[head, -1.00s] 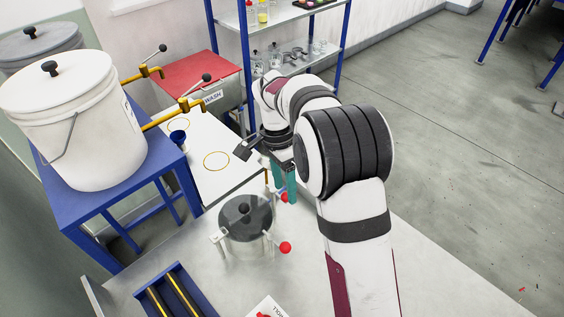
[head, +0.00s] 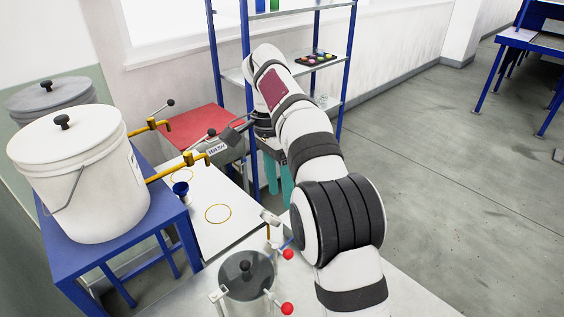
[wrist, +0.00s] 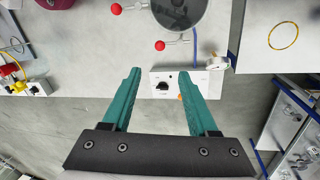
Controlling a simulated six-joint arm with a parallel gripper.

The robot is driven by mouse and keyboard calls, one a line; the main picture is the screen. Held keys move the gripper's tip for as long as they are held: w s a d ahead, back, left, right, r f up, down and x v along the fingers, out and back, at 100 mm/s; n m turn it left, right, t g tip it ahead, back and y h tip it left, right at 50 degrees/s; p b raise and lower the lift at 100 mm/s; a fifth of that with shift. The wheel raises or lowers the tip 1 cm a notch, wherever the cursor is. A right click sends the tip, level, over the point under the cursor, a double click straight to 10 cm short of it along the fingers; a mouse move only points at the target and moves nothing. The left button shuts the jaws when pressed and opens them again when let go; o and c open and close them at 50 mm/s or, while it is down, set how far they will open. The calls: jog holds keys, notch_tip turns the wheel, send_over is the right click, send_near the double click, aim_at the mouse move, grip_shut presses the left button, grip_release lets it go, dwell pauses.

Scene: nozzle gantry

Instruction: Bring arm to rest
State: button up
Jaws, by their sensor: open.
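My gripper (wrist: 158,82) has two teal fingers, spread apart with nothing between them in the wrist view. In the head view my gripper (head: 278,180) hangs fingers down beyond the bench, partly hidden by my arm. In the wrist view it is above the grey bench (wrist: 60,60), with a white box with a black switch (wrist: 165,85) showing below and between the fingertips. I cannot tell the exact height of the gripper above the bench.
A lidded pot with red-knobbed clamps (head: 246,275) stands on the bench. White buckets (head: 75,170) with brass taps stand on a blue stand at left. A red-lidded wash bin (head: 200,128) and blue-posted shelves (head: 245,60) are behind. The floor at right is open.

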jog(key=s+d+r+n+y, duration=0.1)
jog(key=s+d+n, duration=0.15)
jog(key=s, duration=0.35)
jog(key=s+d+r+n, duration=0.1)
jog(key=s+d+r, duration=0.1)
jog(key=s+d, duration=0.25)
jog(key=s+f+n+y, duration=0.1)
jog(key=s+f, duration=0.4)
jog(key=s, duration=0.5)
jog(key=s+d+f+n+t+y, duration=0.1)
jog(key=s+f, duration=0.4)
jog(key=s, duration=0.5)
jog(key=shift+s+d+t, duration=0.15)
jog(key=shift+d+t, duration=0.1)
jog(key=shift+t, duration=0.05)
